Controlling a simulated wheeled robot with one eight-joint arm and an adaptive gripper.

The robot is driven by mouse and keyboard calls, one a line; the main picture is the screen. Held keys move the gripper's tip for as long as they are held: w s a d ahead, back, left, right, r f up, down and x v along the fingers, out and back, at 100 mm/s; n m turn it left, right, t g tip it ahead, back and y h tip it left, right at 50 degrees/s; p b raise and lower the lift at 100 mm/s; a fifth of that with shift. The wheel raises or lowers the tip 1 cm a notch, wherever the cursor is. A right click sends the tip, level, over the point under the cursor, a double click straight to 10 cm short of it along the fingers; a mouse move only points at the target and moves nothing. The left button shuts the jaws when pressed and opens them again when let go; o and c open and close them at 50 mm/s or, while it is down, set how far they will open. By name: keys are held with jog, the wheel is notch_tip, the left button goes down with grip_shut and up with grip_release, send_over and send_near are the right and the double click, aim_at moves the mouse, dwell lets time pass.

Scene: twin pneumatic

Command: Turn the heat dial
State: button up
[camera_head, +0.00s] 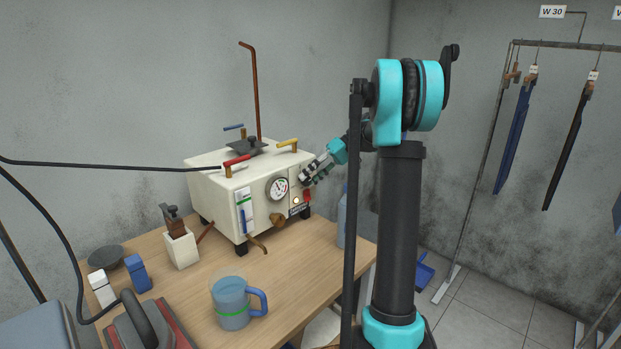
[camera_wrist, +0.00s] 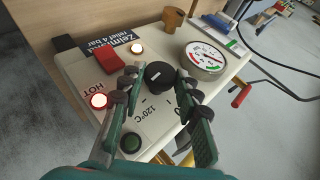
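The heat dial (camera_wrist: 160,75) is a round black knob with a white pointer line, on the machine's pale panel beside a "120°C" mark. My gripper (camera_wrist: 160,84) is open, with one green finger on each side of the dial. Small gaps seem to show between the pads and the knob; I cannot tell whether either touches. In the head view my gripper (camera_head: 308,174) is at the right front of the cream machine (camera_head: 215,190), and the dial is hidden there.
The panel also holds a pressure gauge (camera_wrist: 205,57), a red switch (camera_wrist: 108,61), a lit "HOT" lamp (camera_wrist: 98,101) and a dark green button (camera_wrist: 131,143).

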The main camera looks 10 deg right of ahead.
jog(key=o, duration=0.4)
jog(key=v, duration=1.2)
jog(key=shift+r, duration=0.1)
